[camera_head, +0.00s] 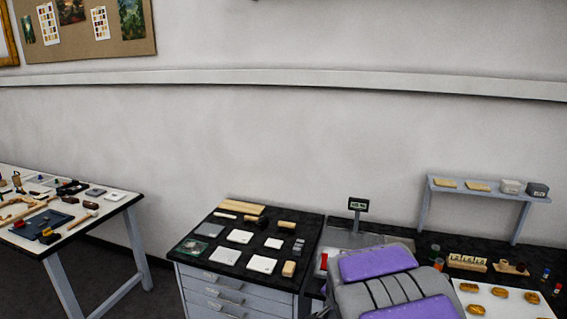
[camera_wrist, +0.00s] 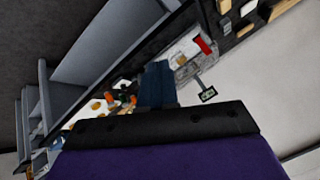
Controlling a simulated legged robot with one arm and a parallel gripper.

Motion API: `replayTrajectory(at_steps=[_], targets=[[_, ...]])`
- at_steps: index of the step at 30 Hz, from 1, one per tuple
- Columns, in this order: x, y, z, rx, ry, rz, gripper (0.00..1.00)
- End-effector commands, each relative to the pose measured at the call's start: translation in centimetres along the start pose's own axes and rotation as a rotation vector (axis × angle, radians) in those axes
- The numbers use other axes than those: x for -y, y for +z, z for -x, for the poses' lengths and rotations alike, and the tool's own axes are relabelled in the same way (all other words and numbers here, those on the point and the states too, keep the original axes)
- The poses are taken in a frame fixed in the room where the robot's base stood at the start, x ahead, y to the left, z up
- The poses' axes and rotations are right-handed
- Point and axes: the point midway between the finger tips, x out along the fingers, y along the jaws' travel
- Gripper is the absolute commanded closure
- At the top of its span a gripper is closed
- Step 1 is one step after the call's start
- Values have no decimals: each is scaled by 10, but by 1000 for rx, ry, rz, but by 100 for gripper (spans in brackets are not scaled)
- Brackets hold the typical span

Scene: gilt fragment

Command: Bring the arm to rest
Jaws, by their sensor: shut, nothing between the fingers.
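In the wrist view, the purple and black front part of my gripper (camera_wrist: 160,124) fills the lower picture. It is shut, with nothing seen held in it. Beyond it in that view lie the dark benches, seen tilted. In the head view, purple and grey parts of my own body rise at the bottom, right of the middle, in front of the dark bench. I cannot make out separate fingertips in the head view.
A drawer cabinet (camera_head: 232,291) carries white tiles and wooden blocks. A scale display (camera_head: 357,204) stands beside it. A grey shelf (camera_head: 490,190) holds small boxes at the right. A cluttered white table (camera_head: 105,208) stands at the left. Open floor lies between table and cabinet.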

Motion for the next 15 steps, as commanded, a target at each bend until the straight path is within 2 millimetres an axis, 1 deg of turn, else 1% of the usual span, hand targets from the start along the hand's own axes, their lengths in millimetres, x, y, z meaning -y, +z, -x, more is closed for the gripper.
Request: replayTrajectory(at_steps=[1,5,6,11,15], targets=[[-10,9,17,36,17,36,100],[-38,38,58,148,67,146,100],[-49,49,71,187,84,182,100],[-89,90,123,333,130,324,100],[-129,130,169,469,163,454,100]])
